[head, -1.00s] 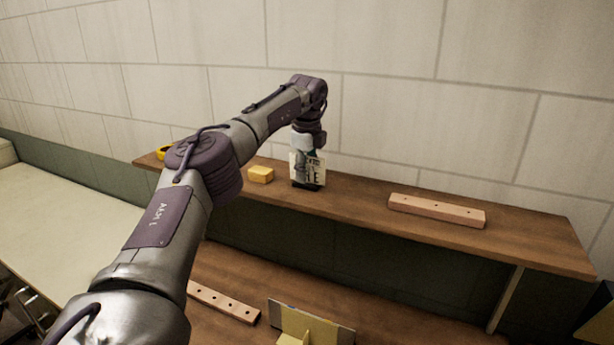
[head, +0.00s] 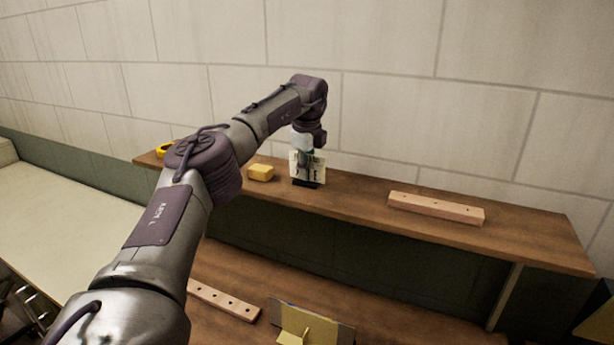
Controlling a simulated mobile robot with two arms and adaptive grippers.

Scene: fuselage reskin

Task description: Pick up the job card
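The job card, apparently the pale card with dark lettering (head: 317,172), stands upright in a small dark base (head: 306,184) on the upper wooden shelf. My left gripper (head: 305,160) points down right at the card and overlaps its upper part in the head view. The fingers are small and blend with the card's print. I cannot tell whether they touch the card or are closed on it. My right gripper is not in view.
On the upper shelf (head: 520,238), a yellow block (head: 260,173) lies left of the card and a pink drilled bar (head: 436,208) right. Below are another drilled bar (head: 223,300) and a propped panel (head: 318,324). A tiled wall stands close behind.

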